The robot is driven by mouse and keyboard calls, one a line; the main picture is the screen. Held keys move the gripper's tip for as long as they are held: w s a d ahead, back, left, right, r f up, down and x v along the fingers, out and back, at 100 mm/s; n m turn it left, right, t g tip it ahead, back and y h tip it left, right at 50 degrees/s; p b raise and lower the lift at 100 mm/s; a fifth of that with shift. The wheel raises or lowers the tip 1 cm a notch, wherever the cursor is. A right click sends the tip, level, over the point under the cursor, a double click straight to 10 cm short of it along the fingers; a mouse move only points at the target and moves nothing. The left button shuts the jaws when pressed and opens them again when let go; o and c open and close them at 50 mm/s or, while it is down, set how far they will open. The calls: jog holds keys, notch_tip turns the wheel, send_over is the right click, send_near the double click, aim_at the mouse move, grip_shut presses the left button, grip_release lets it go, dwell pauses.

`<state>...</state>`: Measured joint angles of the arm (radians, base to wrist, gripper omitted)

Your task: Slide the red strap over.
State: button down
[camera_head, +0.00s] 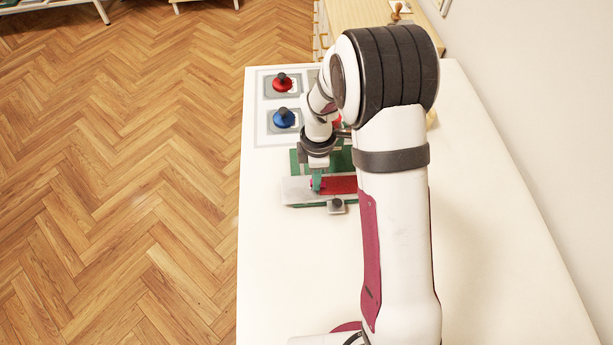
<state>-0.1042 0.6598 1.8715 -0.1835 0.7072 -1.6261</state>
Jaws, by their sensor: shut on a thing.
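The red strap (342,184) lies flat across a low green and grey fixture (300,190) on the white table, and its right part is hidden behind my arm. My gripper (317,185) points down at the strap's left end and is shut there. The fingertips are small in this view, and a green piece shows between them and the strap. How firmly the strap sits in the jaws is too small to see.
A red knob (282,83) and a blue knob (284,118) stand on a pale panel behind the fixture. A small grey block with a dark knob (337,205) sits at the fixture's front edge. The white table (280,270) is clear in front. A wooden cabinet (350,14) stands beyond.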

jog(key=shift+d, duration=0.1)
jog(key=c, duration=0.8)
grip_release()
jog(key=shift+o, duration=0.2)
notch_tip(320, 180, up, 16)
jog(key=shift+f, duration=0.1)
